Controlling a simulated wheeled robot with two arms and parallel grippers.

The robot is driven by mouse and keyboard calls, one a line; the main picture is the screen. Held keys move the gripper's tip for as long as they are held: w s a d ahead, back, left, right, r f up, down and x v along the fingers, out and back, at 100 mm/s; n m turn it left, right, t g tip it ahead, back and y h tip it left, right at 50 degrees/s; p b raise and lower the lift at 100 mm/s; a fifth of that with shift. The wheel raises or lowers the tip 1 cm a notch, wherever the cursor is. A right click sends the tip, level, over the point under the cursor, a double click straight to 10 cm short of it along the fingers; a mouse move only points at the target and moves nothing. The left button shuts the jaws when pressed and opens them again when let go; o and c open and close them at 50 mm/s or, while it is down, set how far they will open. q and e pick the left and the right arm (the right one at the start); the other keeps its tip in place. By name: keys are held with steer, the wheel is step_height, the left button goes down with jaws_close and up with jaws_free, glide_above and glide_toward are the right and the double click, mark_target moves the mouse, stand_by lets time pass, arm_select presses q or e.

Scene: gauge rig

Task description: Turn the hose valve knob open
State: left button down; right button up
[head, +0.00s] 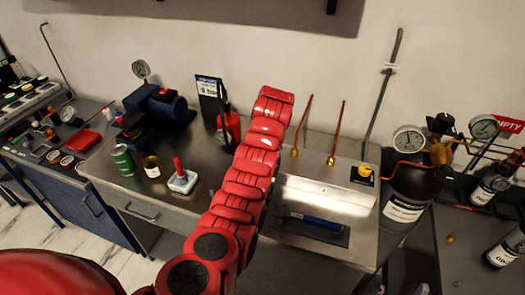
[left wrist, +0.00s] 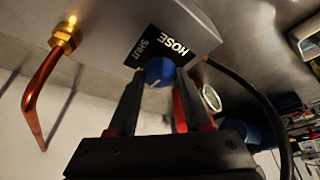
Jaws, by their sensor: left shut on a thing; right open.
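In the left wrist view the blue hose knob (left wrist: 159,71) sits on a black plate (left wrist: 163,44) with white words HOSE and SHUT. My left gripper (left wrist: 158,84) has its two dark fingers on either side of the knob and is shut on it. A light pointer mark shows on the knob. In the head view my red left arm runs up over the bench and hides the knob, the plate and my left gripper. My right gripper (head: 381,284) shows only in small part at the bottom edge, away from the knob, and is open.
A copper pipe with a brass fitting (left wrist: 64,36) stands beside the plate. A red item (head: 230,126) stands left of my arm. A yellow knob (head: 363,171), a blue-handled tool (head: 312,221) and a dark cylinder (head: 408,190) are to the right. Cans and a blue machine (head: 165,105) are left.

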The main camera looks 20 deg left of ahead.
arm_select(q)
steer(key=shift+f+n+b, duration=0.1)
steer(key=shift+n+b, duration=0.4)
steer(key=shift+c, duration=1.6)
jaws_free()
steer(key=shift+d+r, duration=0.15)
steer(key=shift+r, duration=0.4)
steer(key=b+v, duration=0.2)
steer(key=v, duration=1.4)
steer(key=shift+d+r, duration=0.2)
steer(key=shift+d, duration=0.05)
